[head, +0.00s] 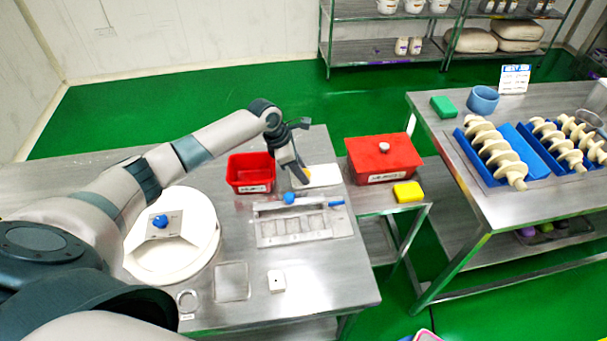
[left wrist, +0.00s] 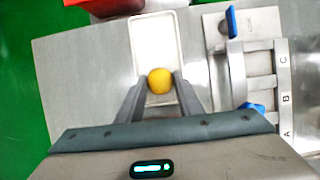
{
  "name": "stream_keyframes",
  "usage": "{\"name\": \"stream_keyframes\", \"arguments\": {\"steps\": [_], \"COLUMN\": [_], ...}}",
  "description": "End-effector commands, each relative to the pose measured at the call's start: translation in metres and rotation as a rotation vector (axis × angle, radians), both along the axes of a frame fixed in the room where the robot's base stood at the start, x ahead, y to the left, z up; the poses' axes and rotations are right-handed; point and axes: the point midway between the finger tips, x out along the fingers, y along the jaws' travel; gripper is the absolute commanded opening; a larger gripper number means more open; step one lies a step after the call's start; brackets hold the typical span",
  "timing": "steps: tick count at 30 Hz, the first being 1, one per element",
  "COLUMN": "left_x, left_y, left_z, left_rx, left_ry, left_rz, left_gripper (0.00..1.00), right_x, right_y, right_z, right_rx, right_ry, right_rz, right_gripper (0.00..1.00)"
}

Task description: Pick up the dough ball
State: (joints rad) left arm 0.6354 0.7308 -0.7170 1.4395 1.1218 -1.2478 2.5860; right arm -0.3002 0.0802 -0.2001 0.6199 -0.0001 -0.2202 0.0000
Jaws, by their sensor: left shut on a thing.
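The dough ball (left wrist: 159,80) is yellow and round. In the left wrist view it sits between the two fingertips of my left gripper (left wrist: 157,88), which is shut on it, over the white tray (left wrist: 170,30). In the head view my left gripper (head: 302,176) reaches down at the near left part of the white tray (head: 328,175), and only a small part of the ball (head: 307,171) shows beside the fingers. I cannot tell whether the ball still touches the tray. My right gripper is not in view.
A red open bin (head: 250,188) stands left of the tray, and a red lidded box (head: 382,177) with a yellow block (head: 408,192) stands right. A metal frame with lettered slots (head: 262,240) lies in front. A white round machine part (head: 140,262) is at left.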

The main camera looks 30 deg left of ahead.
Motion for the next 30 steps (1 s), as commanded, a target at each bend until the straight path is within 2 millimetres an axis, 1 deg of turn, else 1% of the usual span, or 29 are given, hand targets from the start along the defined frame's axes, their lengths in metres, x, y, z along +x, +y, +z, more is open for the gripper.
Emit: {"name": "stream_keyframes", "arguments": {"steps": [8, 11, 14, 17, 18, 27, 30], "left_x": [0.0, 0.001, 0.001, 0.001, -0.001, -0.009, -0.012], "left_y": [0.0, 0.0, 0.0, -0.001, -0.012, -0.069, -0.085], "left_z": [0.005, 0.013, 0.026, 0.042, 0.045, 0.08, 0.09], "left_rx": [0.0, -0.001, -0.001, 0.0, -0.003, -0.003, -0.003], "left_ry": [0.0, -0.003, -0.004, -0.004, -0.003, -0.005, -0.003], "left_rz": [-0.001, -0.001, 0.0, -0.003, -0.005, -0.005, -0.004], "left_gripper": [0.11, 0.11, 0.11, 0.11, 0.11, 0.11, 0.11], "right_x": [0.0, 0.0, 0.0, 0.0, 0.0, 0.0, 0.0], "right_y": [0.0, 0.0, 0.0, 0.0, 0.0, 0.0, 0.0], "right_z": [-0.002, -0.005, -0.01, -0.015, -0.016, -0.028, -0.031], "right_rx": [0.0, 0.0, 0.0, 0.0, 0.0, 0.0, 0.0], "right_ry": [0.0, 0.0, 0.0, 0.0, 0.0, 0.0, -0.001], "right_rz": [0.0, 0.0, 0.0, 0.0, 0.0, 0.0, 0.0], "right_gripper": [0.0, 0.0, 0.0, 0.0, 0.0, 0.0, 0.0]}}
